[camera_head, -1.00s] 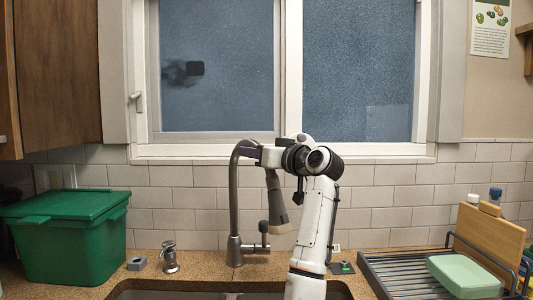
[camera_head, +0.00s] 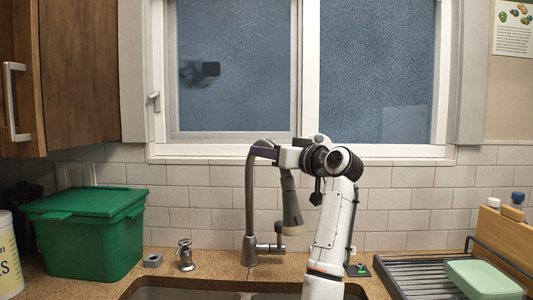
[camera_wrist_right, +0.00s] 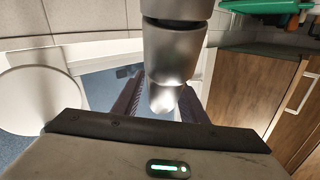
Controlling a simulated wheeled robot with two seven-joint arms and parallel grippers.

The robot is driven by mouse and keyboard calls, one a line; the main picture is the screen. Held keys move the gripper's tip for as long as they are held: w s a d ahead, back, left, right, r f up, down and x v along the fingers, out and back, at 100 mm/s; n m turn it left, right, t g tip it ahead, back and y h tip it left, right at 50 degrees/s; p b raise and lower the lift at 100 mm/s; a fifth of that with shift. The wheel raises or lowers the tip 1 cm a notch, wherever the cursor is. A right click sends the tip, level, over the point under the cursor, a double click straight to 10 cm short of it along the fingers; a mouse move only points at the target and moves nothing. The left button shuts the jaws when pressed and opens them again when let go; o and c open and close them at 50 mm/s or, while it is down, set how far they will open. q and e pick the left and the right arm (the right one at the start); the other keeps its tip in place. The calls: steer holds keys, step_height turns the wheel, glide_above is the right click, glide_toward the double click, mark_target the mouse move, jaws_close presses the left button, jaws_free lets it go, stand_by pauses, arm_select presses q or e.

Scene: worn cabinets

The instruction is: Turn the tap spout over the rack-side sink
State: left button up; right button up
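The tall grey tap (camera_head: 250,205) stands behind the sink (camera_head: 200,292), with its spout (camera_head: 291,208) hanging down to the right of its upright neck. Two basins show at the bottom edge, and the arm covers part of the right one on the rack side. My right gripper (camera_head: 264,150) is at the top of the tap, pointing left. In the right wrist view, the fingers of my right gripper (camera_wrist_right: 160,98) stand apart on either side of the metal tap (camera_wrist_right: 175,60). Contact is not clear. My left gripper is out of view.
A dark dish rack (camera_head: 415,275) with a green tub (camera_head: 484,278) and a wooden board (camera_head: 505,240) is at the right. A lidded green bin (camera_head: 90,240) and a soap dispenser (camera_head: 185,254) are at the left. The window (camera_head: 235,65) is behind the tap.

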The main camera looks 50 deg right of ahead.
steer(key=b+v, duration=0.2)
steer(key=v, duration=0.6)
steer(key=shift+s, duration=0.4)
steer(key=shift+s+a, duration=0.2)
steer(key=shift+s, duration=0.3)
